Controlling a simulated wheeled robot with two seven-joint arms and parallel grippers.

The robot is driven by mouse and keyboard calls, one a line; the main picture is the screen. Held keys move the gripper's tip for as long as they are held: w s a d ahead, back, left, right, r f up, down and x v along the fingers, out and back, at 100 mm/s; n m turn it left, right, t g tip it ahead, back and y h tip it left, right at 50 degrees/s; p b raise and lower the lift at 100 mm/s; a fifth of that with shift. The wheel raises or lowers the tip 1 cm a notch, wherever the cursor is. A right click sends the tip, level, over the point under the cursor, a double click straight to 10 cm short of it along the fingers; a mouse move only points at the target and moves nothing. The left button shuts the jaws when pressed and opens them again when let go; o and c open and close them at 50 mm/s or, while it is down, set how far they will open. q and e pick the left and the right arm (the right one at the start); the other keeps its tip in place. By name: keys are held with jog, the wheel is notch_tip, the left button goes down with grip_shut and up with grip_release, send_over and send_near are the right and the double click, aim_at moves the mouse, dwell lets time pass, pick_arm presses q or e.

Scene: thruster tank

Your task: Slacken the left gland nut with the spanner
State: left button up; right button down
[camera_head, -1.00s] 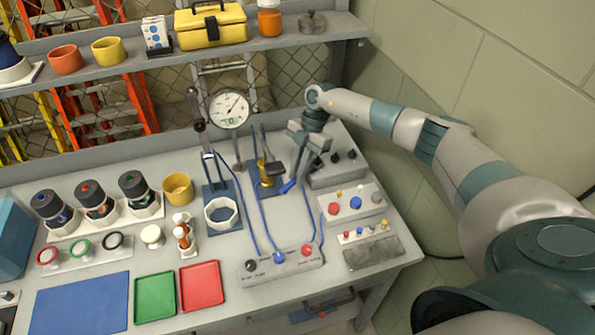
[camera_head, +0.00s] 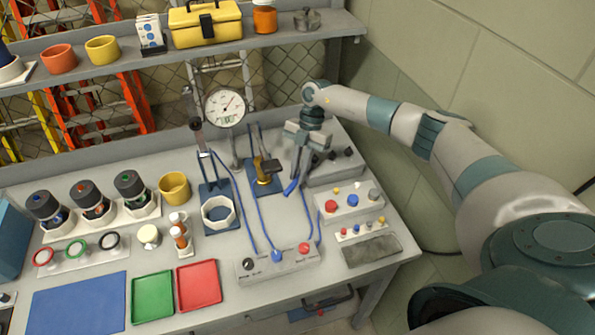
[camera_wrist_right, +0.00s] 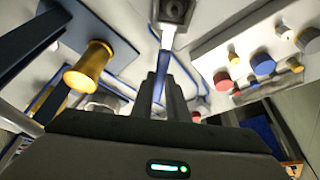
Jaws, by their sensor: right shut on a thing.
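My right gripper (camera_head: 300,168) is shut above the back right of the bench. It holds a thin tool with a blue part (camera_head: 291,187), which looks like the spanner. In the right wrist view the blue part (camera_wrist_right: 160,88) sits between the fingers, and a pale shaft runs away from it. A grey block with a dark round centre (camera_wrist_right: 175,11) shows at its far end; I cannot tell whether it is the tool's head. A brass fitting (camera_head: 264,178) stands on a blue base just left of the gripper. I cannot tell which part is the left gland nut. My left gripper is not in view.
A dial gauge (camera_head: 225,107) stands behind the brass fitting. A blue stand with a white ring (camera_head: 218,212) is to its left. Blue lines run to a grey panel (camera_head: 262,267) in front. A box with coloured knobs (camera_head: 350,202) is close on the right.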

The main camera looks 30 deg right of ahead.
jog(key=shift+s+d+n, duration=0.15)
jog(key=shift+s+n, duration=0.1)
jog(key=shift+n, duration=0.05)
jog(key=shift+s+d, duration=0.1)
dwell(0.3)
jog(key=shift+s+d+n+g+h+b, duration=0.3)
jog(key=shift+s+n+g, duration=0.1)
jog(key=shift+n, duration=0.3)
jog(key=shift+s+d+n, duration=0.1)
jog(key=shift+n, duration=0.2)
jog(key=shift+s+d+n+b, duration=0.25)
jog(key=shift+s+n+b, duration=0.05)
jog(key=shift+n, duration=0.1)
jog(key=shift+s+d+g, duration=0.1)
jog(key=shift+g, duration=0.2)
jog(key=shift+s+d+n+h+b, duration=0.3)
jog(key=shift+n+h, duration=0.1)
jog(key=shift+n, duration=0.4)
